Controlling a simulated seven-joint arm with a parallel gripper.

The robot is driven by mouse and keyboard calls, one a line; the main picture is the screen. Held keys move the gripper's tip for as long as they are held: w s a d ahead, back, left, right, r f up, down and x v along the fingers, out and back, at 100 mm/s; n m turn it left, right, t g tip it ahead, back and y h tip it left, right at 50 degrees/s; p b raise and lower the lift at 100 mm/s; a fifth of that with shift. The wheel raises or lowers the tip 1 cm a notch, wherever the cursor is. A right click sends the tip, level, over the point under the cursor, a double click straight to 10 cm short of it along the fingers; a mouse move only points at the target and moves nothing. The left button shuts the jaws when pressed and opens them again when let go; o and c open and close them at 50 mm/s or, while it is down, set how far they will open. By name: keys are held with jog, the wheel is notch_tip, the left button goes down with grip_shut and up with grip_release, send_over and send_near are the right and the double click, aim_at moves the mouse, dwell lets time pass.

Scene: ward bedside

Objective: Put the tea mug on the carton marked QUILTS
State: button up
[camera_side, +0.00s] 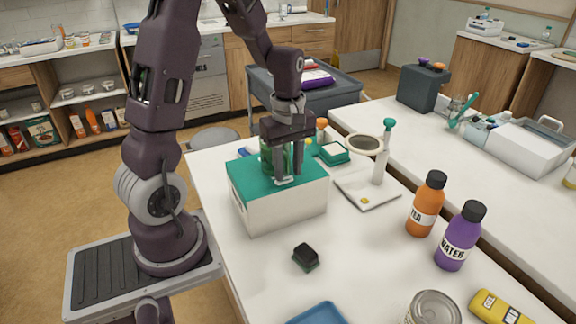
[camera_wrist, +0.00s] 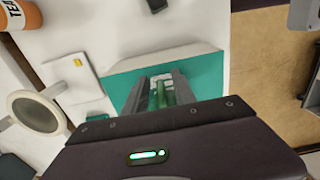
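A white carton (camera_side: 285,209) with a teal top stands on the white table; I cannot read any marking on it. Its teal top also shows in the wrist view (camera_wrist: 207,80). A green thing (camera_side: 267,158), perhaps the tea mug, is upright at the carton's top, partly hidden by my fingers. It shows between the fingers in the wrist view (camera_wrist: 158,97). My gripper (camera_side: 287,178) points down, with its fingertips close to the teal top, one finger on either side of the green thing. Whether the fingers press on it is not clear.
A pale ring-headed stand (camera_side: 380,167) is right of the carton. An orange TEA bottle (camera_side: 425,206) and a purple WATER bottle (camera_side: 460,238) stand farther right. A small dark block (camera_side: 305,256), a can (camera_side: 433,308) and a blue tray (camera_side: 318,314) are nearer.

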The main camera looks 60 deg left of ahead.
notch_tip(320, 180, up, 12)
jog(key=s+d+r+m+t, duration=0.1)
jog(key=s+d+m+t, duration=0.1)
jog(key=s+d+m, duration=0.4)
jog(key=s+d+r+m+t, duration=0.2)
jog(key=s+d+m, duration=0.5)
jog(key=m, duration=0.5)
jog(key=shift+s+d+r+t, duration=0.2)
jog(key=shift+d+r+t, duration=0.1)
jog(key=shift+d+t, duration=0.55)
